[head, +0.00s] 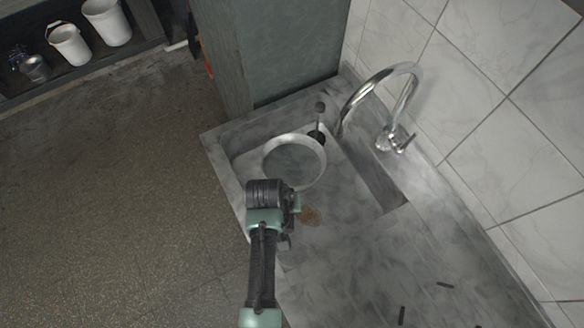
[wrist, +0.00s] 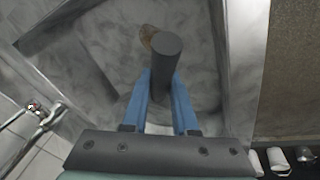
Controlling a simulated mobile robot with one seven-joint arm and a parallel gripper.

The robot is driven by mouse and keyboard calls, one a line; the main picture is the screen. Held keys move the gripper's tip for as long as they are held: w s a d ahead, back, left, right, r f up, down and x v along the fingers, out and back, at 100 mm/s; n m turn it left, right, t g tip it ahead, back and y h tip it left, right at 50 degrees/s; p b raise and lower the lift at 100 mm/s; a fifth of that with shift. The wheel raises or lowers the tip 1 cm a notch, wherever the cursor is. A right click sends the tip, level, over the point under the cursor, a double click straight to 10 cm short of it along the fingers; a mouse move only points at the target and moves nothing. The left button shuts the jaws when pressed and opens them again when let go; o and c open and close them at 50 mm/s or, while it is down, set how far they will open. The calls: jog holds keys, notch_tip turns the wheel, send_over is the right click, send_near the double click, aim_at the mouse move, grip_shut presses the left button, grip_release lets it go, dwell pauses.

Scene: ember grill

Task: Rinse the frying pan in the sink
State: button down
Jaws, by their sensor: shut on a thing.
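The frying pan (head: 293,163) is round, with a pale rim and a grey inside, and shows in the head view over the far left part of the stone sink (head: 217,140). My gripper (head: 289,200) is at the pan's near side. In the wrist view, its two blue fingers (wrist: 160,105) are shut on the pan's dark round handle (wrist: 167,58). The chrome tap (head: 408,80) arches up behind the sink, right of the pan. I cannot tell if water runs or if the pan touches the sink floor.
A brown stain (head: 309,215) is on the sink floor. A small dark item with a rounded grey top (head: 319,107) stands behind the pan. A grey-green cabinet (head: 290,50) and a tiled wall (head: 490,110) bound the sink. White buckets (head: 70,45) stand on a shelf at upper left.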

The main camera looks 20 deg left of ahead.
jog(key=shift+w+r+p, duration=0.1)
jog(key=shift+r+p, duration=3.15)
jog(key=shift+r, duration=0.45)
notch_tip(320, 180, up, 2)
jog(key=shift+r+p, duration=0.1)
jog(key=shift+p, duration=1)
jog(key=shift+r+p, duration=0.3)
jog(key=shift+r, duration=0.6)
